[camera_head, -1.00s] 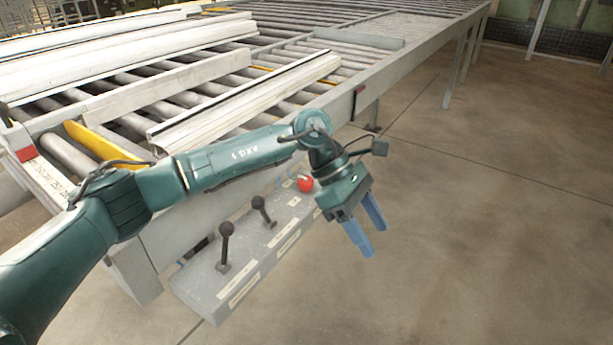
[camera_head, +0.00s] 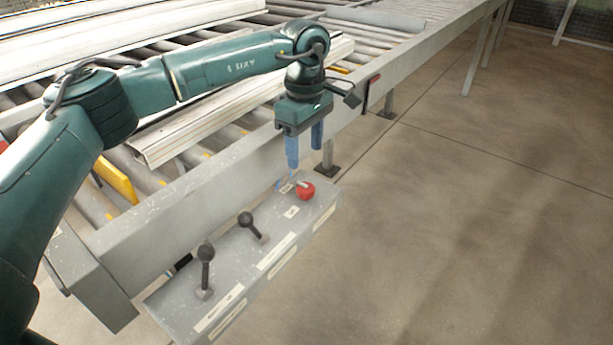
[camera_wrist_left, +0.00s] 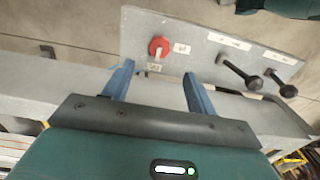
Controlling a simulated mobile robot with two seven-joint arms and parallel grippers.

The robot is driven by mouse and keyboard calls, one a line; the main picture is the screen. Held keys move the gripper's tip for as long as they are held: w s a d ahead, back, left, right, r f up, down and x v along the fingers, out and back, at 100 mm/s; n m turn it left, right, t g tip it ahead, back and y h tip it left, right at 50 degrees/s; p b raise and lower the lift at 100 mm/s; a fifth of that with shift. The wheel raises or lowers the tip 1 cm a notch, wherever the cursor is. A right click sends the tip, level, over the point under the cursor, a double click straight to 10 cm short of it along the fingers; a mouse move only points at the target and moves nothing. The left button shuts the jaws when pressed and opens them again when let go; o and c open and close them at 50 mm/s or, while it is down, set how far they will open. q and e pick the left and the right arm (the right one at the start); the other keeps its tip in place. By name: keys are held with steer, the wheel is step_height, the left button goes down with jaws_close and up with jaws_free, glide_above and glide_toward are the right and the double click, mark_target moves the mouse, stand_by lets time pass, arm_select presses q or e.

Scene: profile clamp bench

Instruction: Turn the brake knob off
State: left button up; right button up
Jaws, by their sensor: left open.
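The red brake knob (camera_head: 306,191) sits near the far right end of the grey control box, with a pale pointer mark on it. In the left wrist view the red knob (camera_wrist_left: 159,46) lies ahead of the fingers, with small labels beside it. My left gripper (camera_head: 304,158) is open and empty, its blue fingers pointing down above the knob and a little behind it. In the left wrist view the gripper (camera_wrist_left: 157,85) has its two fingers spread, apart from the knob. My right gripper is not in view.
Two black ball-topped levers (camera_head: 206,268) and (camera_head: 247,222) stand on the grey control box (camera_head: 185,312). The roller conveyor with its grey side rail (camera_head: 190,205) runs behind it, carrying pale profiles (camera_head: 160,145). Open floor (camera_head: 480,240) lies to the right.

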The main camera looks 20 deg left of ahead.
mark_target(306, 185)
arm_select(q)
step_height(306, 185, down, 8)
steer(key=shift+r+p, duration=0.1)
steer(key=shift+p, duration=0.35)
steer(key=shift+w+f, duration=0.1)
steer(key=shift+f, duration=0.5)
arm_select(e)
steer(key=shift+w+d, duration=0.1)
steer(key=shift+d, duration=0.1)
arm_select(q)
steer(key=shift+c, duration=0.6)
steer(key=c, duration=0.9)
steer(key=shift+o, duration=0.2)
